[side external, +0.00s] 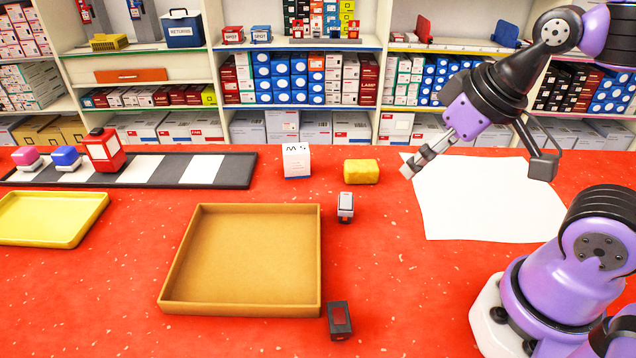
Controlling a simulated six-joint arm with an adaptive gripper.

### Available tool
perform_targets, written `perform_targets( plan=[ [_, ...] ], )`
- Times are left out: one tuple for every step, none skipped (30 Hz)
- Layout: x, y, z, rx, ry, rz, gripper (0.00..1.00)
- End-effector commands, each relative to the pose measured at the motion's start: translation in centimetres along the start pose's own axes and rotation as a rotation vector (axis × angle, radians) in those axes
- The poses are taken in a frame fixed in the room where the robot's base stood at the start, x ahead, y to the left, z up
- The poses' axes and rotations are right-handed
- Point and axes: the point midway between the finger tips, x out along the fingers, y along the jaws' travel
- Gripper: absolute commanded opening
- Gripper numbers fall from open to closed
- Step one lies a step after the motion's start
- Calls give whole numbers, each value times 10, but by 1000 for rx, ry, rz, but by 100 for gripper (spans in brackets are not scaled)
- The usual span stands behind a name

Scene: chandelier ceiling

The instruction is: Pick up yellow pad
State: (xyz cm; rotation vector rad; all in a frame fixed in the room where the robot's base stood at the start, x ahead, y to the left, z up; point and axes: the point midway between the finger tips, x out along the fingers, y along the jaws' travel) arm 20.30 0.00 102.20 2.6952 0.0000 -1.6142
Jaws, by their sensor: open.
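A yellow block-like pad (361,171) lies on the red table, right of the white box and near the back edge. My gripper (410,169) is to the right of the pad, angled down and to the left, with its fingertips near the left edge of the white sheet. It is open, apart from the pad, and nothing shows between its fingers. The exact height of the fingertips above the table is hard to tell from this view.
A white box (296,161) stands left of the pad, and a small grey item (345,207) in front. A tan tray (309,260), a dark item (339,320), a yellow tray (92,233), a striped strip (236,170) and a white sheet (490,200) also occupy the table.

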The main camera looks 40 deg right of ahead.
Motion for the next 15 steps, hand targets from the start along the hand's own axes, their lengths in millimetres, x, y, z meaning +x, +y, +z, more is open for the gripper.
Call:
perform_targets(
  plan=[
    [0, 0, 0, 0, 0, 0, 90],
    [0, 0, 0, 0, 0, 0, 90],
    [0, 0, 0, 0, 0, 0, 90],
    [0, 0, 0, 0, 0, 0, 90],
    [0, 0, 0, 0, 0, 0, 90],
    [0, 0, 0, 0, 0, 0, 90],
    [0, 0, 0, -1, -1, 0, 90],
    [0, 0, -2, -5, -2, -1, 90],
    [0, 1, -4, -14, -6, -2, 90],
    [1, 1, -8, -24, -13, -4, 90],
    [1, 1, -12, -40, -20, -8, 90],
    [3, 3, -20, -67, -32, -14, 90],
    [4, 4, -27, -91, -43, -20, 90],
    [7, 6, -35, -121, -56, -29, 90],
    [11, 10, -46, -165, -72, -44, 90]
  ],
)
